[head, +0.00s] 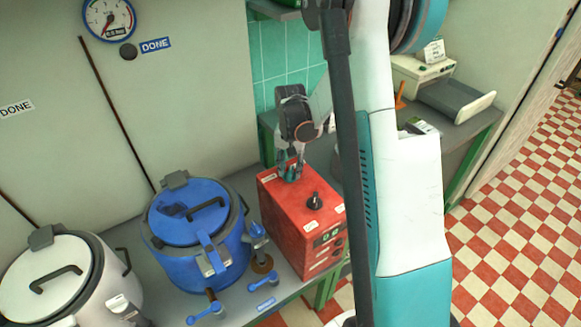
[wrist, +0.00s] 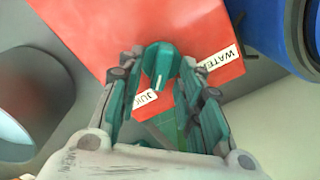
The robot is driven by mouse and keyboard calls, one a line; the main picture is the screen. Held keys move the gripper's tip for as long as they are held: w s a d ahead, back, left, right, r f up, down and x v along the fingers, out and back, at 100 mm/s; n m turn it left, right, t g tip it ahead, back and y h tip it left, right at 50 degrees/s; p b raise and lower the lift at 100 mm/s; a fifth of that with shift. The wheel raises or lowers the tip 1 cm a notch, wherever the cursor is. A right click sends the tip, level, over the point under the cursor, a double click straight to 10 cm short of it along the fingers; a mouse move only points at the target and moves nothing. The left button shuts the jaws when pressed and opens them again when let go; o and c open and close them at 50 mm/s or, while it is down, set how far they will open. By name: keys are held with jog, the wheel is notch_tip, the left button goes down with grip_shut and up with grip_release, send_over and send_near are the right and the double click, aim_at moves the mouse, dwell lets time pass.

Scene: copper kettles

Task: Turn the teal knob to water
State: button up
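The red box (head: 290,226) stands on the grey counter, and its top face also fills the upper wrist view (wrist: 100,30). The teal knob (wrist: 160,60) sits on that face, with a short white mark pointing down the wrist picture, towards the JUICE label (wrist: 145,97), which is partly covered. The WATER label (wrist: 217,59) lies to the knob's right. My gripper (wrist: 160,65) is open, with one finger on each side of the knob; I cannot tell whether they touch it. In the head view my gripper (head: 290,170) is over the box's far left part and mostly hides the knob.
A black knob (head: 314,201) is on the same box. A blue kettle (head: 196,240) with taps stands close to the left of it, and a white kettle (head: 60,285) is further left. A beige device (head: 422,75) with a tray stands behind my arm.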

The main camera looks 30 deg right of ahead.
grip_shut()
jog(key=n+b, duration=0.1)
jog(key=n, duration=0.3)
jog(key=shift+a, duration=0.1)
jog(key=n+b, duration=0.1)
jog(key=n, duration=0.4)
jog(key=shift+w+a, duration=0.1)
jog(key=n, duration=0.4)
jog(key=shift+a+n+b, duration=0.1)
jog(key=shift+n+b, duration=0.2)
jog(key=shift+a+n, duration=0.1)
jog(key=shift+n, duration=2)
